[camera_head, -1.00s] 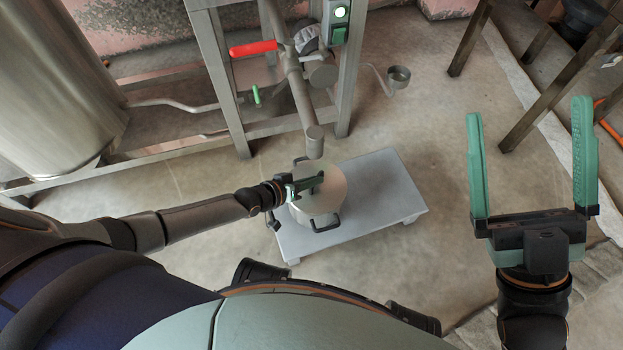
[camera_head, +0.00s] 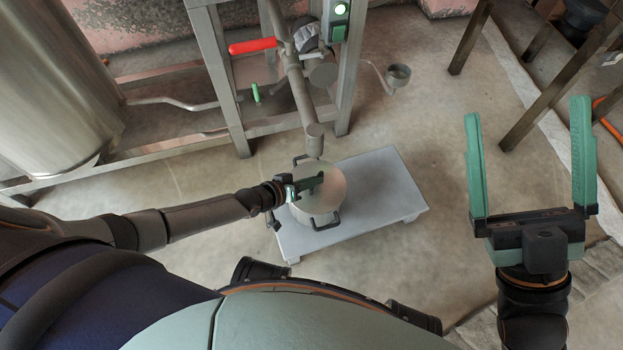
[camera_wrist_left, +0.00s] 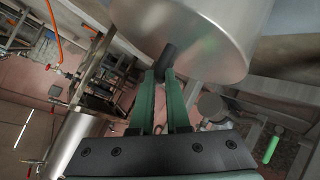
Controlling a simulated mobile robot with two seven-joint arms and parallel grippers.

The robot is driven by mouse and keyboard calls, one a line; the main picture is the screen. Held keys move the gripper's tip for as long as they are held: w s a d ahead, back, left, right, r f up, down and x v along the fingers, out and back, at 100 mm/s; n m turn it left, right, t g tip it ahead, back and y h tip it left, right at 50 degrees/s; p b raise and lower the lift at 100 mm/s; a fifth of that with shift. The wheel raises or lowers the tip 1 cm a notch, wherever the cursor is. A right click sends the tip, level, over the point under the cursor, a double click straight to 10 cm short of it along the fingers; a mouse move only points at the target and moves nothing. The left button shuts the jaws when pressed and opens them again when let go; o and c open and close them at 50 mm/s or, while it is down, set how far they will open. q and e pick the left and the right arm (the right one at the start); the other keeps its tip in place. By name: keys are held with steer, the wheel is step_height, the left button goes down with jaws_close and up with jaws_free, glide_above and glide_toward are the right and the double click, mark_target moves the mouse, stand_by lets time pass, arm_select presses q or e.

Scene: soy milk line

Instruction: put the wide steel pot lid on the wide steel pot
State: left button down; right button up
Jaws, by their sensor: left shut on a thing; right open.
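The wide steel pot (camera_head: 320,218) stands on a low grey platform, with dark handles at its far and near sides. The wide steel pot lid (camera_head: 331,195) is over the pot's mouth and hides its inside. I cannot tell whether the lid rests fully on the rim. My left gripper (camera_head: 314,183) reaches in from the left and is shut on the lid's dark knob. In the left wrist view, the fingers (camera_wrist_left: 160,80) hold the knob against the lid's steel face (camera_wrist_left: 190,28). My right gripper (camera_head: 526,155) is open and empty, well to the right, away from the pot.
The low platform (camera_head: 385,190) has free room right of the pot. A pipe outlet (camera_head: 314,140) hangs just behind the pot. A steel frame with a red-handled valve (camera_head: 253,46) stands behind. A large steel tank (camera_head: 50,90) is at left; a small ladle-like cup (camera_head: 398,76) is behind.

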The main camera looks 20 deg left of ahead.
arm_select(q)
steer(key=c, duration=0.8)
jaws_free()
steer(key=shift+p+v, duration=3.4)
steer(key=shift+v, duration=2.85)
arm_select(e)
step_height(320, 180, up, 8)
steer(key=shift+s+d+f+t, duration=0.2)
steer(key=shift+d+t, duration=0.1)
steer(key=shift+d, duration=0.15)
steer(key=shift+r+m, duration=0.15)
steer(key=shift+m, duration=0.15)
arm_select(q)
steer(key=shift+s, duration=0.1)
